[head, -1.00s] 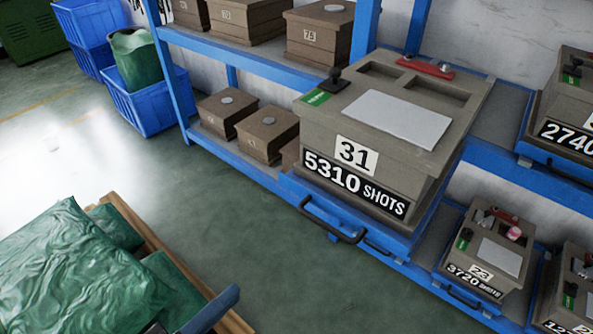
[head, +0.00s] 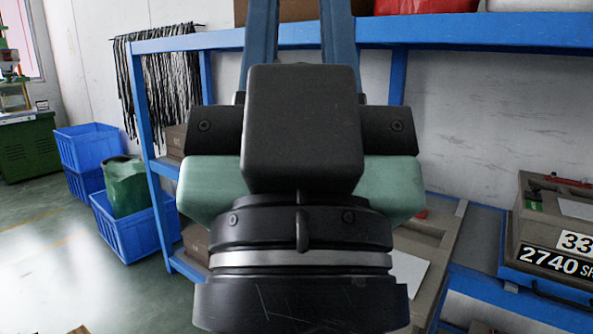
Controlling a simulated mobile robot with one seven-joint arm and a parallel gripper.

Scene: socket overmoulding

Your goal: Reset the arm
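My gripper (head: 300,25) fills the middle of the head view, pointing upward, close to the camera. Its two blue-grey fingers stand parallel and apart, with the shelf and wall showing between them. Nothing is seen between the fingers, but their tips run out of the top of the picture. The black and green gripper body (head: 302,130) hides much of the rack behind it.
A blue rack (head: 450,32) stands behind my gripper. A mould box (head: 425,235) on it is mostly hidden; the box marked 2740 (head: 532,225) stands to its right. Blue crates (head: 135,230) stand at left. Grey-green floor (head: 40,235) is open there.

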